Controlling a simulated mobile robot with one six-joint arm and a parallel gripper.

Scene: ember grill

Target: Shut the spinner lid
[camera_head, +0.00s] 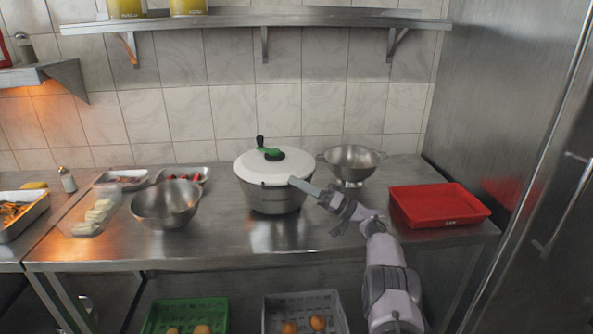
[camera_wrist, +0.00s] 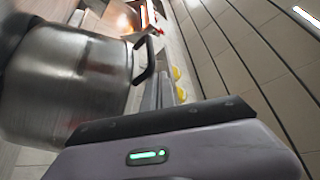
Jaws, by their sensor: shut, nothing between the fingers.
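The spinner (camera_head: 275,196) is a steel pot with a white lid (camera_head: 258,170) on top, in the middle of the counter. The lid has a green and black crank with an upright black knob (camera_head: 260,142). The lid looks roughly level; I cannot tell whether it is fully seated. My gripper (camera_head: 293,181) is shut and empty, its fingertips at the lid's right front edge; contact is unclear. In the wrist view a steel vessel with a black handle (camera_wrist: 145,62) fills the left side, beside my fingers (camera_wrist: 160,88).
A steel bowl (camera_head: 166,207) stands left of the spinner and a colander (camera_head: 351,164) behind right. A red tray (camera_head: 437,205) is at the right end. Food trays (camera_head: 97,213) lie at the left. A wall shelf (camera_head: 270,18) hangs above. The counter front before the spinner is clear.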

